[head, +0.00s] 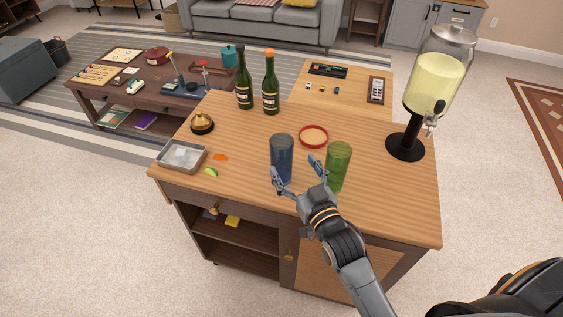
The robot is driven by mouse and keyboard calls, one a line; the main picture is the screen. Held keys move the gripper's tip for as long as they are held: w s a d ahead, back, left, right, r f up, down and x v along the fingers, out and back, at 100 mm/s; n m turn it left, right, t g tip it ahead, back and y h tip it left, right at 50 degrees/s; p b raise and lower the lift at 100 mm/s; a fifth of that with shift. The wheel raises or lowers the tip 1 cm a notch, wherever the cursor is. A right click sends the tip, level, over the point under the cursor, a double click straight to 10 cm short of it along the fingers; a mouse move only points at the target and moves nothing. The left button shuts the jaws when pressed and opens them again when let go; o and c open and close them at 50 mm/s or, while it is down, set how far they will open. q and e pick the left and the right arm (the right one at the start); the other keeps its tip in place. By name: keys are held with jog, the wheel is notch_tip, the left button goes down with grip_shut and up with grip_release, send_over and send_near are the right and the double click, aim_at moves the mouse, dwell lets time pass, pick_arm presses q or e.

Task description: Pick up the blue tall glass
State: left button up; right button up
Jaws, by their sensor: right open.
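The blue tall glass (282,152) stands upright on the wooden bar cabinet (385,205), near its front edge. A green tall glass (340,165) stands upright to its right. My right gripper (294,166) is open in front of the blue glass. One finger overlaps the lower part of the blue glass in the picture, and the other finger points up between the two glasses. I cannot tell whether either finger touches glass. The jaws hold nothing. My left gripper is not in view.
A red-rimmed round coaster (313,136) lies behind the glasses. Two dark bottles (271,88) stand farther back. A drink dispenser (408,142) stands at right. A metal tray (181,157), a gold bell (202,123) and fruit slices are at left. The front right tabletop is clear.

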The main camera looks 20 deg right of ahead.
aim_at(286, 154)
jog(key=w, duration=0.2)
jog(key=shift+w+a, duration=0.1)
jog(key=shift+w, duration=0.3)
jog(key=shift+w+r+p, duration=0.15)
jog(key=shift+w+p, duration=0.15)
jog(key=w, duration=0.2)
jog(key=w+p, duration=0.1)
jog(key=shift+w+a, duration=0.25)
jog(key=shift+w, duration=0.5)
grip_shut()
